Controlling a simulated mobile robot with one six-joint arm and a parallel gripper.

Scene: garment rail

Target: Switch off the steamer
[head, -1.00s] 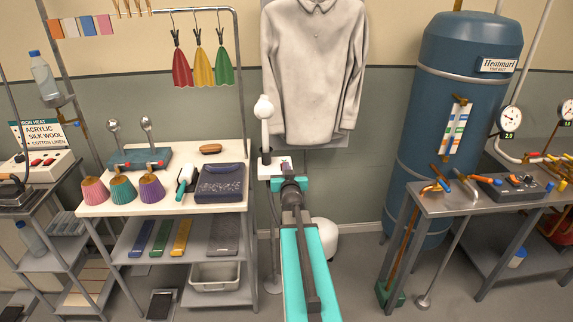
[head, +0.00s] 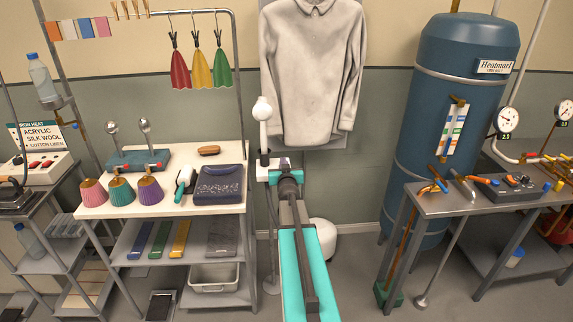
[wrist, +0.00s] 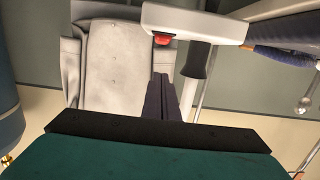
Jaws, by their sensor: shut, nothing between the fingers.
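The steamer's white head (head: 263,108) stands upright on its dark handle at a small white shelf (head: 262,163), left of the hanging shirt. In the wrist view the white shelf (wrist: 205,24) crosses the top. A red switch (wrist: 162,40) sits near one end of it, and the dark handle (wrist: 197,62) is beside it. I cannot tell the switch's position. My gripper (wrist: 161,76) is shut and empty; its dark fingers point toward the red switch, with a visible gap in the picture. In the head view the fingertips are hidden behind my arm.
A pale shirt (head: 313,75) hangs behind the steamer. A blue boiler (head: 440,120) and a metal bench (head: 450,205) stand at right.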

